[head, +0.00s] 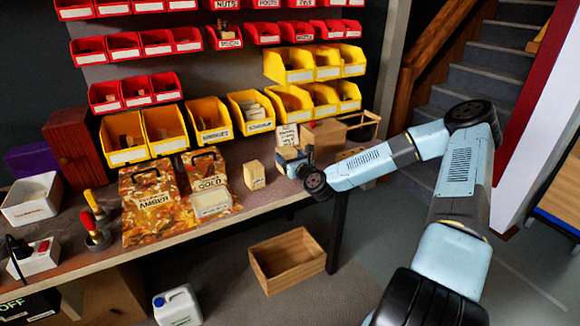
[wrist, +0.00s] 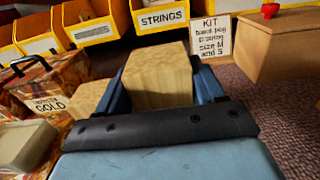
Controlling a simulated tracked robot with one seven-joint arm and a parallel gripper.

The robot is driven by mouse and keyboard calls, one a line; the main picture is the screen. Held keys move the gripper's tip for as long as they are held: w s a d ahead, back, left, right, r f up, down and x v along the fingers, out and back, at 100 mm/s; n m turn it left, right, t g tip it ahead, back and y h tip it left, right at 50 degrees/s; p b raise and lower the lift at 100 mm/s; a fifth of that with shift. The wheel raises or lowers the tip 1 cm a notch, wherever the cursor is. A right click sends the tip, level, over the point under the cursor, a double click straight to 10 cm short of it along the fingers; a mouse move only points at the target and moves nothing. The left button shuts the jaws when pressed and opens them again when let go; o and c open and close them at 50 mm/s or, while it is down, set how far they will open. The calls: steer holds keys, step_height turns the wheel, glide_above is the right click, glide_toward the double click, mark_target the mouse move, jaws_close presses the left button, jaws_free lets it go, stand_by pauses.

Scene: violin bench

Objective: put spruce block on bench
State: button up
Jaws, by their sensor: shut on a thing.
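A pale wooden block (wrist: 157,75), which looks like the spruce block, sits between the two blue fingers of my gripper (wrist: 160,92) in the wrist view. No label on it is readable. In the head view my gripper (head: 296,163) is over the bench (head: 265,205), near its front edge, and the held block (head: 288,153) is partly hidden by it. I cannot tell whether the block touches the bench top. A second pale block (head: 255,175) with a small dark label stands on the bench left of my gripper; it also shows in the wrist view (wrist: 90,98).
A KIT card (head: 287,135) and brown box (head: 325,133) stand behind my gripper. Yellow bins (head: 209,120) line the back. A wooden crate (head: 287,260) is on the floor.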

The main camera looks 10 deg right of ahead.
steer(key=shift+w+f, duration=0.8)
steer(key=shift+f, duration=0.15)
steer(key=shift+w+f, duration=0.15)
steer(key=shift+f, duration=1.5)
steer(key=o, duration=1.1)
steer(key=shift+f, duration=0.1)
steer(key=shift+o, duration=0.2)
